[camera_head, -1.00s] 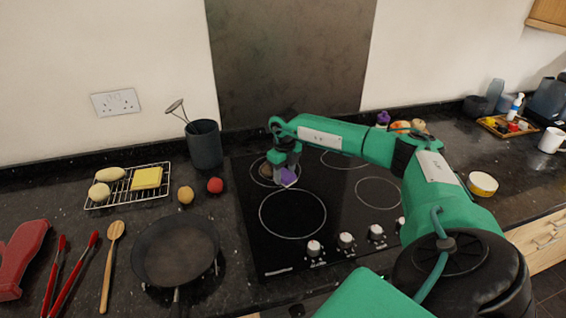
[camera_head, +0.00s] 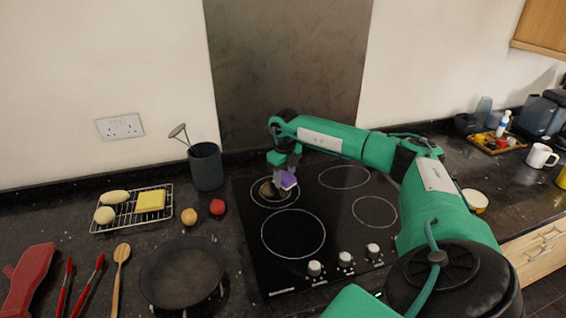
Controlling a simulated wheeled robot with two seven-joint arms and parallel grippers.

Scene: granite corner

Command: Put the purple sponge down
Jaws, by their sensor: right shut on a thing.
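The purple sponge (camera_head: 288,181) is a small block in the jaws of my right gripper (camera_head: 284,176), which is shut on it. The gripper points down over the back left of the black hob (camera_head: 335,217), near the rear left ring. Whether the sponge touches the hob cannot be told. Part of the sponge is hidden by the fingers. A brown round thing (camera_head: 268,190) lies just left of the sponge, on the rear left ring. My left gripper is not in view.
A dark pan (camera_head: 181,272) stands left of the hob. A wire rack (camera_head: 133,212) holds a yellow sponge (camera_head: 150,201) and pale oval items. A grey utensil pot (camera_head: 206,166) stands behind two small round fruits. The hob's front left ring is clear.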

